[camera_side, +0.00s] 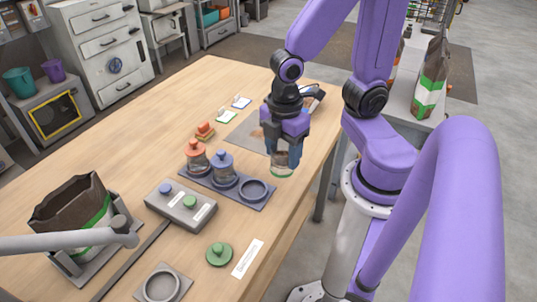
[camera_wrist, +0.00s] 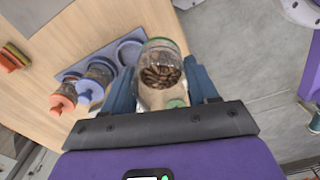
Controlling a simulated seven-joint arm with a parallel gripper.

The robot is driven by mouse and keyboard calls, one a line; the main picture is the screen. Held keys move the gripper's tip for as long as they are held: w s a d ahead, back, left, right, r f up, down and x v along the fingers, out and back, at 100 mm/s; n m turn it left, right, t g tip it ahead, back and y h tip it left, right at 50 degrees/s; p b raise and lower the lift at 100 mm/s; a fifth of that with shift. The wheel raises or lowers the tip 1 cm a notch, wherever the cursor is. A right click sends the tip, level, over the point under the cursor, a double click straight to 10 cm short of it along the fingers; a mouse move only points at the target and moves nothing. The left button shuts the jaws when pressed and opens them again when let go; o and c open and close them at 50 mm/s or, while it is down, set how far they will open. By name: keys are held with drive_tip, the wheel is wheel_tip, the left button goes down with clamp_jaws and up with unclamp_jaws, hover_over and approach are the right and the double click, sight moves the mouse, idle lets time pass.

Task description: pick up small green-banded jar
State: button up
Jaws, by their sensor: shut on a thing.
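The small green-banded jar (camera_side: 283,165) is clear, with a green band at its base and no lid on it. In the wrist view the jar (camera_wrist: 160,75) shows brown pellets inside. My gripper (camera_side: 287,150) is shut on the jar, with one blue-grey finger on each side; it also shows in the wrist view (camera_wrist: 162,88). The jar appears held above the table near its right edge, though its exact height is hard to tell. A green knobbed lid (camera_side: 219,254) lies on the table in front.
A grey rack (camera_side: 232,190) holds an orange-lidded jar (camera_side: 197,156), a blue-lidded jar (camera_side: 223,167) and an empty ring (camera_side: 254,190). A grey button box (camera_side: 181,206) and a brown bag (camera_side: 75,210) stand left. A loose ring (camera_side: 161,284) sits at the front.

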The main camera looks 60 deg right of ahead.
drive_tip(key=s+d+r, duration=0.1)
drive_tip(key=s+r, duration=0.2)
drive_tip(key=s, duration=0.3)
wheel_tip(320, 180, up, 9)
drive_tip(key=shift+s+d+f, duration=0.15)
drive_tip(key=shift+s, duration=0.1)
idle(0.7)
